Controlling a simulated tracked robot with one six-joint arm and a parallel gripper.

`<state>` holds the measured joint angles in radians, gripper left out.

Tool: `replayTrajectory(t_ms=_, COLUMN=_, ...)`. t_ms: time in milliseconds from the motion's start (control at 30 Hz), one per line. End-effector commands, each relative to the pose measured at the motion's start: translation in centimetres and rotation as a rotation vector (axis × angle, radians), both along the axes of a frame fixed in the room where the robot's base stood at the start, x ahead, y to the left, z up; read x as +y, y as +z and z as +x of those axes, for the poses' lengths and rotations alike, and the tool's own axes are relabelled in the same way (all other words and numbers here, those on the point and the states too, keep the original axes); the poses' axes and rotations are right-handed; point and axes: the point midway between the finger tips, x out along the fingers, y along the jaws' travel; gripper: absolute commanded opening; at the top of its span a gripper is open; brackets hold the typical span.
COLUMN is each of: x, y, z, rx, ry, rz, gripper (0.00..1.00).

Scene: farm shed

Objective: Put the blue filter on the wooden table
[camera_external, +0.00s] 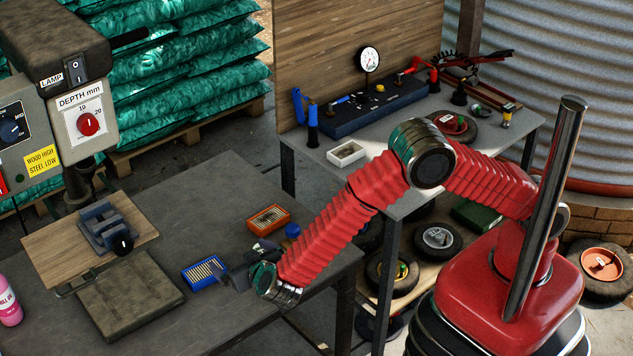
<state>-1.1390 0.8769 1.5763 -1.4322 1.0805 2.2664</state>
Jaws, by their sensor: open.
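The blue filter (204,273), a small blue frame with pale pleats, lies flat on the dark workbench (200,318). My gripper (243,266) is low over the bench, just right of the filter. Its jaws are open and appear empty; whether a finger touches the filter's right end cannot be told. The wooden table (50,259) is the light board of the drill press at the left, with a grey vise (104,227) on its right part. Its left part is bare.
An orange-framed filter (268,219) lies behind my gripper, with a blue cap (292,231) beside it. A dark square block (131,296) is in front of the wooden table. A pink bottle (8,302) stands at the left edge. The drill press head (85,122) overhangs the wooden table.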

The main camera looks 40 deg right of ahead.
Motion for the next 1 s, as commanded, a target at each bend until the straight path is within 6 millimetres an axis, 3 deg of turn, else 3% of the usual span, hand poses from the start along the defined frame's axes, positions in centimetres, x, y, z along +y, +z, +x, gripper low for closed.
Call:
replayTrajectory(t_ms=33, x=-1.9, y=1.5, z=1.1, rx=0.018, ry=-0.028, rz=-0.011, gripper=1.00)
replayTrajectory(t_ms=200, x=-7.9, y=5.3, z=3.2, rx=0.106, ry=-0.101, rz=-0.064, gripper=1.00)
replayTrajectory(t_ms=467, x=-17.5, y=10.4, z=4.6, rx=0.254, ry=-0.184, rz=-0.115, gripper=1.00)
replayTrajectory(t_ms=767, x=-27.8, y=15.2, z=3.4, rx=0.424, ry=-0.231, rz=-0.126, gripper=1.00)
replayTrajectory(t_ms=1000, x=-35.0, y=18.2, z=0.8, rx=0.546, ry=-0.228, rz=-0.102, gripper=1.00)
